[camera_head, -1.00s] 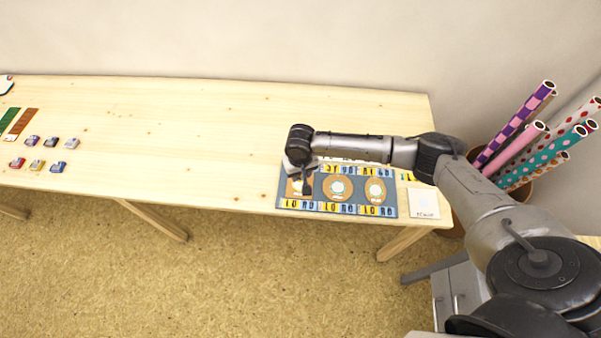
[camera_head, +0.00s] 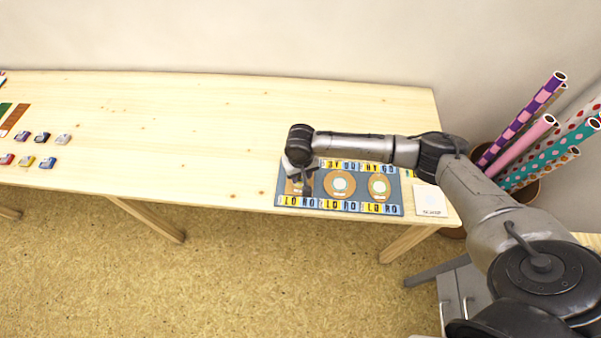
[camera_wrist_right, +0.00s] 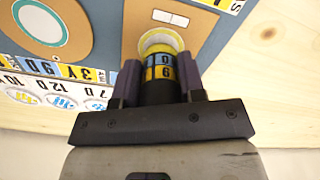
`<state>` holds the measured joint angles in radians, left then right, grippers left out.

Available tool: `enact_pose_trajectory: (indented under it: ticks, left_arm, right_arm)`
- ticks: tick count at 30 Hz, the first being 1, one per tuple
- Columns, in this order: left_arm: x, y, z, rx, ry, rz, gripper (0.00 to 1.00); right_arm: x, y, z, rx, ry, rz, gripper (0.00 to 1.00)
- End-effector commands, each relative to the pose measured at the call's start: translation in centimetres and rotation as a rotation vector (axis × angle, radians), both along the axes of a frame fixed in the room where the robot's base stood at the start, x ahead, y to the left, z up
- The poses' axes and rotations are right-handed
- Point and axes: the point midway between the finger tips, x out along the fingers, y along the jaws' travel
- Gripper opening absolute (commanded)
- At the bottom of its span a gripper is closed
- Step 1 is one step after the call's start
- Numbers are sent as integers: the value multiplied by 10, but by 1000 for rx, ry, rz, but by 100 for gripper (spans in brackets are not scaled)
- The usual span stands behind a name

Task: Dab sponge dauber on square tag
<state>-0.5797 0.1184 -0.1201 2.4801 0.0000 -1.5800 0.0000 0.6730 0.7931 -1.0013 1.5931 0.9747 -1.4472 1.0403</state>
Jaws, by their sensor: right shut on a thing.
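My right gripper (camera_head: 302,188) is over the left end of the blue mat (camera_head: 322,204). In the right wrist view its two fingers (camera_wrist_right: 158,84) are shut on the sponge dauber (camera_wrist_right: 160,68), a dark cylinder with a yellow and blue lettered band. The dauber's tip points at the brown square tag (camera_wrist_right: 136,28), at a pale round spot with a yellow edge. Whether the tip touches the tag is hidden. In the head view the gripper covers most of this tag. My left gripper is not in view.
A round brown tag (camera_head: 340,199) and an oval one (camera_head: 380,199) lie on the mat. A white square card (camera_head: 430,199) lies right of it. Several small inkpads (camera_head: 42,137) are at far left. Rolled papers (camera_head: 525,120) stand beyond the right table end. The table's middle is clear.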

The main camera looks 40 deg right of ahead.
Motion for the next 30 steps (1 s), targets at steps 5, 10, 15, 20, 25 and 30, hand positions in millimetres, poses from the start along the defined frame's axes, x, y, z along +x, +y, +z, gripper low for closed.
enact_pose_trajectory:
  ticks: [5,10,15,20,25,30]
  left_arm:
    - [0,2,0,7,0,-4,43]
    - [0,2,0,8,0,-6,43]
    - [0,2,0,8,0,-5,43]
    - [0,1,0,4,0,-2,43]
    - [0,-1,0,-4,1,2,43]
    - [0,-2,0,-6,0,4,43]
  right_arm:
    - [0,0,0,0,0,0,20]
    - [0,0,-1,0,0,0,20]
    - [0,0,-3,0,0,0,20]
    - [0,0,-6,1,0,0,20]
    - [0,0,-8,1,0,0,20]
    - [0,0,-10,1,0,0,20]
